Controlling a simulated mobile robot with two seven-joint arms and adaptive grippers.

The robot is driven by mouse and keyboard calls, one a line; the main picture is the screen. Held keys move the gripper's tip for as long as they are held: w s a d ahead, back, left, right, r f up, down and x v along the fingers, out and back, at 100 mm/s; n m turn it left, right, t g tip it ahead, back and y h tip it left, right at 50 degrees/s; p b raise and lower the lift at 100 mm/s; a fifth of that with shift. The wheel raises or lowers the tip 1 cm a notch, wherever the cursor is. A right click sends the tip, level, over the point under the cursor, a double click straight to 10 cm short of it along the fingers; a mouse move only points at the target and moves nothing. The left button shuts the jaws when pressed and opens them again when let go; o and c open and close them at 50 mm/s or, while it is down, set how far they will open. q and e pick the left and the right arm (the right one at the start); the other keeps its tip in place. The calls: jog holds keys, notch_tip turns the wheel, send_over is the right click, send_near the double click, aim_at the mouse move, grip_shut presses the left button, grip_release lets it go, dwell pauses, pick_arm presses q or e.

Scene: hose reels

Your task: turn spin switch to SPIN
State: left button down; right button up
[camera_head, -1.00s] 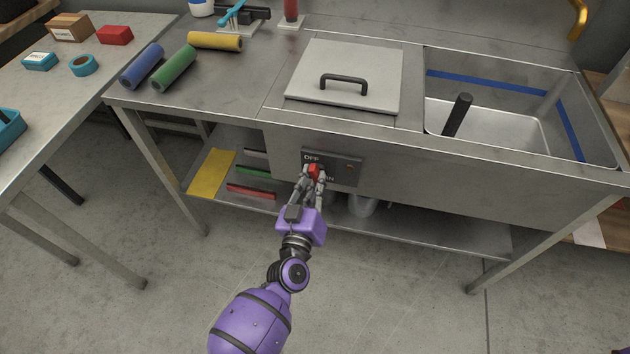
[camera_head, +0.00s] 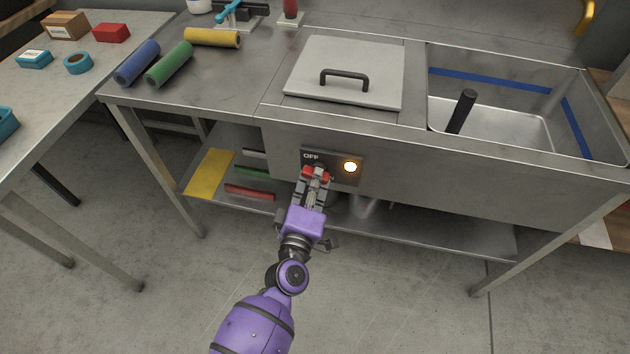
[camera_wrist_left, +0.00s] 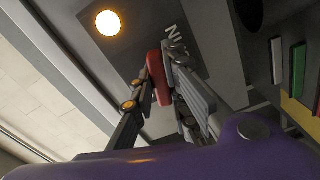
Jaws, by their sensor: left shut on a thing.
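The spin switch is a red knob (camera_head: 308,170) on a dark plate (camera_head: 338,157) on the front of the steel bench. "OFF" shows at the plate's upper left; the lower label is hidden by the gripper in the head view. A round lamp (camera_head: 350,167) on the plate glows. My left gripper (camera_head: 315,178) is shut on the red knob, which also shows between the fingers in the left wrist view (camera_wrist_left: 157,78). There, part of a white label (camera_wrist_left: 174,40) and the lit lamp (camera_wrist_left: 108,23) show beside it. My right gripper is not in view.
A grey lid (camera_head: 343,72) with a black handle lies on the benchtop, left of a sink basin (camera_head: 500,122). Blue, green and yellow rolls lie at the left. A lower shelf (camera_head: 420,238) runs below the switch plate. The floor in front is clear.

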pick_arm(q)
jog(key=shift+n+b, duration=0.35)
jog(key=shift+n, duration=1.15)
jog(key=c, duration=1.7)
grip_release()
jog(key=v, duration=1.2)
